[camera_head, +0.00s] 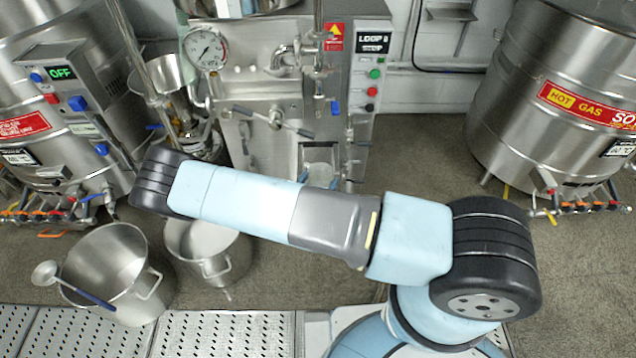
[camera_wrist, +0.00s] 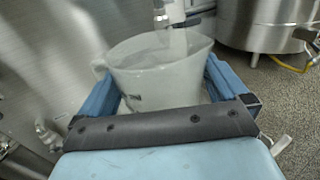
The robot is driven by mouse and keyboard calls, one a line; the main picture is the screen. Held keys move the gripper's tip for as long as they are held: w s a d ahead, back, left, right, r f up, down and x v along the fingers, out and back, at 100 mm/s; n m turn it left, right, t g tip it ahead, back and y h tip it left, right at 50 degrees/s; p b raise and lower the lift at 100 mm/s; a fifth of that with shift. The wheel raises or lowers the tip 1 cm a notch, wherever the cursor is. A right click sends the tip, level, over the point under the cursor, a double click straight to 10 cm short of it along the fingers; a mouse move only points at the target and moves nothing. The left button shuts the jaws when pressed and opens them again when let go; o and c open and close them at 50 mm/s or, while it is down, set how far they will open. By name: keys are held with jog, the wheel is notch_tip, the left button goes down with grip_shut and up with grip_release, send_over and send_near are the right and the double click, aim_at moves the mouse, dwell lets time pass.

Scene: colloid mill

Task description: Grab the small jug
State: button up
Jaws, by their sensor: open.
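The small jug (camera_wrist: 160,80) is whitish and translucent, with a handle at its left and dark marking low on its side. In the wrist view it stands between the two blue fingers of my gripper (camera_wrist: 162,68), which is open. I cannot tell whether either finger touches it. A pipe or spout (camera_wrist: 176,38) comes down over the jug's mouth. In the head view a pale container (camera_head: 320,155), seemingly this jug, shows at the front of the steel machine (camera_head: 270,100).
Steel tanks stand at the left (camera_head: 60,110) and right (camera_head: 560,100), with valves at their feet. Two steel pots (camera_head: 110,260) (camera_head: 210,245) stand on the floor at left, one with a ladle (camera_head: 75,285). A perforated platform (camera_head: 220,335) lies in front.

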jog(key=shift+w+d, duration=0.25)
jog(key=shift+w, duration=0.2)
jog(key=shift+c, duration=0.2)
jog(key=c, duration=0.8)
jog(key=shift+r, duration=0.1)
jog(key=shift+c, duration=0.2)
